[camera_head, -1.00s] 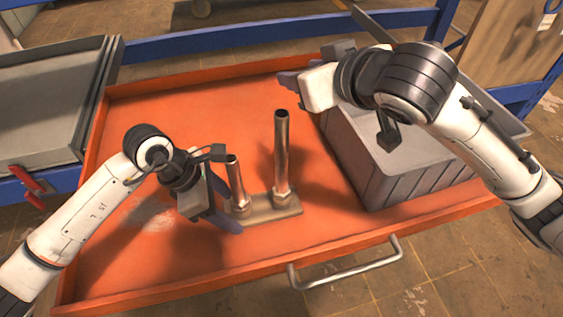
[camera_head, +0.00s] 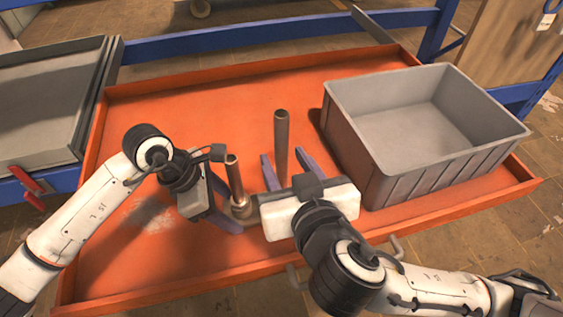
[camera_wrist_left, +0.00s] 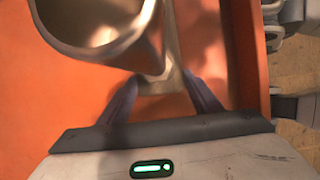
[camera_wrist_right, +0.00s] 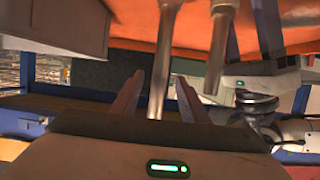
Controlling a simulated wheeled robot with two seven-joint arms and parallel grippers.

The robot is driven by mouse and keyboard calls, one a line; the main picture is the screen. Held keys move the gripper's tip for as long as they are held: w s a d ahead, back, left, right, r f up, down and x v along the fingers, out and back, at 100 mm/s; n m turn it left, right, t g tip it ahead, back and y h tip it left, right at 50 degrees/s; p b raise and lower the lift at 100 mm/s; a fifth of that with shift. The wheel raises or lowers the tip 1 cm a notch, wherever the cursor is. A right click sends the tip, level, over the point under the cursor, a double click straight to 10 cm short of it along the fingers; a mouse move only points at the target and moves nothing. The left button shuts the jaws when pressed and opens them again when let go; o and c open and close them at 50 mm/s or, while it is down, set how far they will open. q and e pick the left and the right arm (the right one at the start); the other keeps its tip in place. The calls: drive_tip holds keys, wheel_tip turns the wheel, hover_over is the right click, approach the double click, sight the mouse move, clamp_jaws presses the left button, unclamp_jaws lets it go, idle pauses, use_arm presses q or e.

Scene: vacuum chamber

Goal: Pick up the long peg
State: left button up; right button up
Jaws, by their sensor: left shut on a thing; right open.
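The long peg (camera_head: 281,140), a metal tube, stands upright; its lower part is hidden behind my right gripper. A shorter peg (camera_head: 235,180) stands to its left on the same base (camera_head: 250,221), which is mostly hidden. My right gripper (camera_head: 283,160) is open, its fingers either side of the long peg, with a gap showing. In the right wrist view the long peg (camera_wrist_right: 165,60) is between the fingers. My left gripper (camera_head: 232,208) is shut on the base (camera_wrist_left: 165,83), below the short peg's hollow end (camera_wrist_left: 100,30) in the left wrist view.
The pegs stand in an orange tray (camera_head: 150,240) with a raised rim. An empty grey bin (camera_head: 390,165) is in the tray to the right. A grey metal box (camera_head: 45,110) is at the left. The tray's far middle is clear.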

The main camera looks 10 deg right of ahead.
drive_tip(key=x, duration=0.7)
drive_tip(key=shift+w+f, duration=0.1)
drive_tip(key=shift+f, duration=0.15)
clamp_jaws()
